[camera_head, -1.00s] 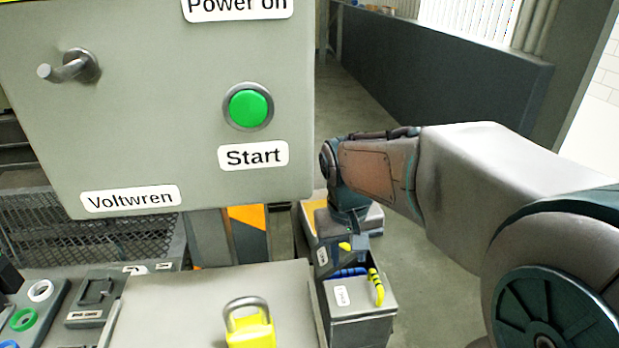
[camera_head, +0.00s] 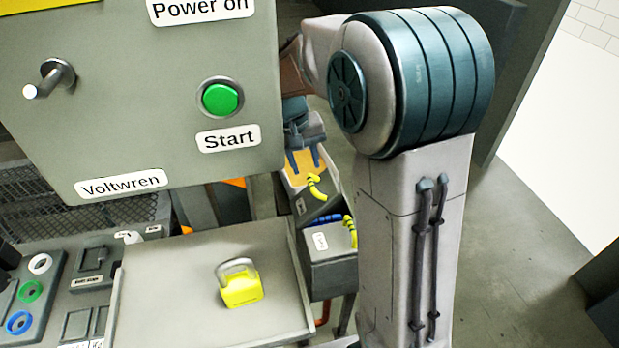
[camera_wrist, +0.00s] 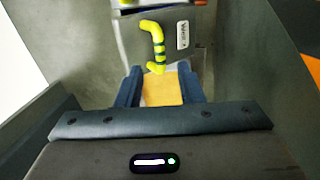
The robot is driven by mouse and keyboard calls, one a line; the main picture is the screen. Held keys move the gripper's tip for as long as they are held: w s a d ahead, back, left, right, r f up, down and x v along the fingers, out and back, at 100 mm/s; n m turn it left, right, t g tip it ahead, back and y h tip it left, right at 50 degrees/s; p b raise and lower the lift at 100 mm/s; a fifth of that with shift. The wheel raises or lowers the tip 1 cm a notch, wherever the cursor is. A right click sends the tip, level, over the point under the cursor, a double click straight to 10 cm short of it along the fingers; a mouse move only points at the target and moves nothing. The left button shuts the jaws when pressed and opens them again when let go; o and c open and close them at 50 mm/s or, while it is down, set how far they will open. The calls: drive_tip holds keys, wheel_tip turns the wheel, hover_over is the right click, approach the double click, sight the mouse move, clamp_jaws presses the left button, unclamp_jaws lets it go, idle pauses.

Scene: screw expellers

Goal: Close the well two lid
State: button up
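My gripper (camera_head: 304,172) points down over the row of wells, behind the large control box. Its two blue fingers (camera_wrist: 160,88) are apart in the wrist view. A yellow-orange surface (camera_wrist: 163,88) shows between them, with no clear grip on anything. Just beyond the fingers is a grey lid or panel (camera_wrist: 190,65) with a yellow, dark-striped handle (camera_wrist: 152,42) and a white label too blurred to read. The same handle (camera_head: 317,187) shows in the head view below the gripper. A nearer grey well (camera_head: 333,243) has another striped handle (camera_head: 350,230) and blue contents (camera_head: 326,219).
The control box (camera_head: 150,110) with its green Start button (camera_head: 220,98) stands close left of my arm. A yellow padlock (camera_head: 240,288) lies on a grey tray (camera_head: 170,300). Open floor (camera_head: 530,220) lies to the right.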

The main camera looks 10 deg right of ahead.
sight(311, 182)
drive_tip(key=x, duration=0.5)
drive_tip(key=shift+f+b, duration=0.15)
drive_tip(key=shift+b, duration=0.25)
clamp_jaws()
